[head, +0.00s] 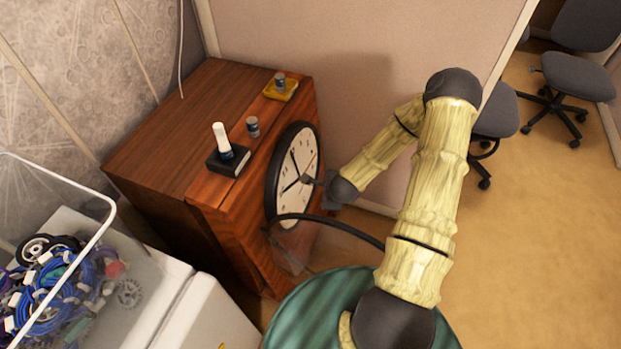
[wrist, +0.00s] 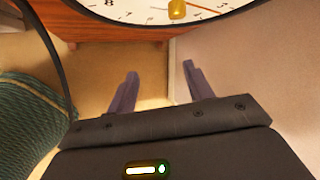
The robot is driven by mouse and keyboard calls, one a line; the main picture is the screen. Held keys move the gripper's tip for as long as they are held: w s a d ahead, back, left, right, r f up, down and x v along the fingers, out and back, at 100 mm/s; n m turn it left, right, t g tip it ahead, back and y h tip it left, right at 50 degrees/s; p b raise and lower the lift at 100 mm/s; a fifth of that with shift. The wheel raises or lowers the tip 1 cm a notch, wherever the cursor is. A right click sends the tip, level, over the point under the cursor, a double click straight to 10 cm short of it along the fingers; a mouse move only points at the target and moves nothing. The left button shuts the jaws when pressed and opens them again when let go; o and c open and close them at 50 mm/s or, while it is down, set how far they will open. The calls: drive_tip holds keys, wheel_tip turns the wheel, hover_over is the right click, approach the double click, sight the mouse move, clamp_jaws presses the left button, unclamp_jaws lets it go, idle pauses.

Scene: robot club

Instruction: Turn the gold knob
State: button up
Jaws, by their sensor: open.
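The gold knob (wrist: 177,8) shows at the top edge of the wrist view, at the middle of a white clock face (wrist: 150,10) with a black rim. In the head view the clock (head: 292,175) is on the front of a wooden cabinet (head: 180,120), and I cannot make out the knob behind the gripper. The knob appears above and beyond the fingertips; the exact gap is unclear.
On the cabinet stand a black box with a white handle (head: 221,138), a small grey cylinder (head: 253,126) and a yellow block (head: 281,90). A bin of cables (head: 60,290) is at lower left. A partition (head: 350,60) stands behind; chairs (head: 580,75) are at right.

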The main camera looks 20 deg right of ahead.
drive_tip(key=w+d+r+m+g+y+p, duration=0.2)
drive_tip(key=w+r+y, duration=0.1)
drive_tip(key=w+r, duration=0.4)
drive_tip(key=shift+d+g+p, duration=0.2)
drive_tip(key=shift+g+p, duration=0.1)
drive_tip(key=shift+g, duration=0.1)
drive_tip(key=shift+w+f, duration=0.1)
drive_tip(key=shift+f, duration=0.05)
drive_tip(key=x, duration=1.7)
drive_tip(key=shift+p, duration=0.45)
drive_tip(key=shift+c, duration=0.4)
drive_tip(key=c, duration=0.9)
drive_tip(key=shift+f, duration=0.15)
drive_tip(key=shift+b, duration=0.3)
